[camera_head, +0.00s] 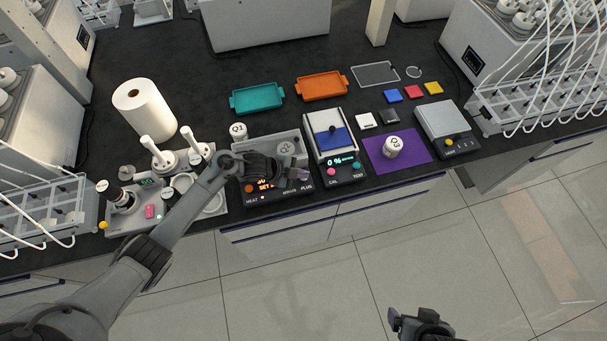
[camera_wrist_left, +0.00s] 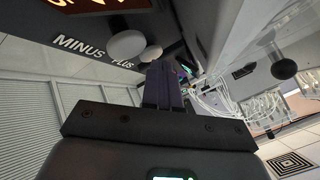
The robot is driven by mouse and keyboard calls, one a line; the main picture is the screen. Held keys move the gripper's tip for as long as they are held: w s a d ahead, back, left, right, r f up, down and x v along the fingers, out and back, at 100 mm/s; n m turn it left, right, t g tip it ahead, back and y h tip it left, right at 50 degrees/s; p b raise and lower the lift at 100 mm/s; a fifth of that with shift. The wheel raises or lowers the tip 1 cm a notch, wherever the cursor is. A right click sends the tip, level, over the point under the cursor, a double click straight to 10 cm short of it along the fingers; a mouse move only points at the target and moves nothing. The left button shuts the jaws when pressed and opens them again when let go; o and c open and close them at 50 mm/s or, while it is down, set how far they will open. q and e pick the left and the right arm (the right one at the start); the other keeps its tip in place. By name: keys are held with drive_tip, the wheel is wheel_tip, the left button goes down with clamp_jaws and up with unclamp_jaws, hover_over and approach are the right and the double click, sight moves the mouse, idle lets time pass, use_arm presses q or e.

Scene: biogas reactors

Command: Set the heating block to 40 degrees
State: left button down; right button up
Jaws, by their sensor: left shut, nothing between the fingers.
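In the left wrist view, the MINUS button (camera_wrist_left: 127,44) and PLUS button (camera_wrist_left: 151,53) are white and round. My left gripper (camera_head: 301,178) is shut and empty, in front of the panel's right end. Its fingertips (camera_wrist_left: 163,68) are close to PLUS; I cannot tell whether they touch. My right gripper (camera_head: 420,322) is partly cut off at the bottom edge.
A purple mat (camera_head: 420,152) with a jar (camera_head: 393,146) lies farther right. The floor in front is clear.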

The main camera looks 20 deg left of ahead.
use_arm(q)
drive_tip(key=shift+f, duration=0.1)
drive_tip(key=shift+r+p, duration=1.25)
drive_tip(key=shift+r, duration=0.05)
drive_tip(key=shift+r, duration=0.15)
wheel_tip(320, 180, up, 5)
drive_tip(key=p, duration=0.4)
drive_tip(key=shift+p, duration=0.3)
idle(0.9)
idle(0.9)
idle(0.4)
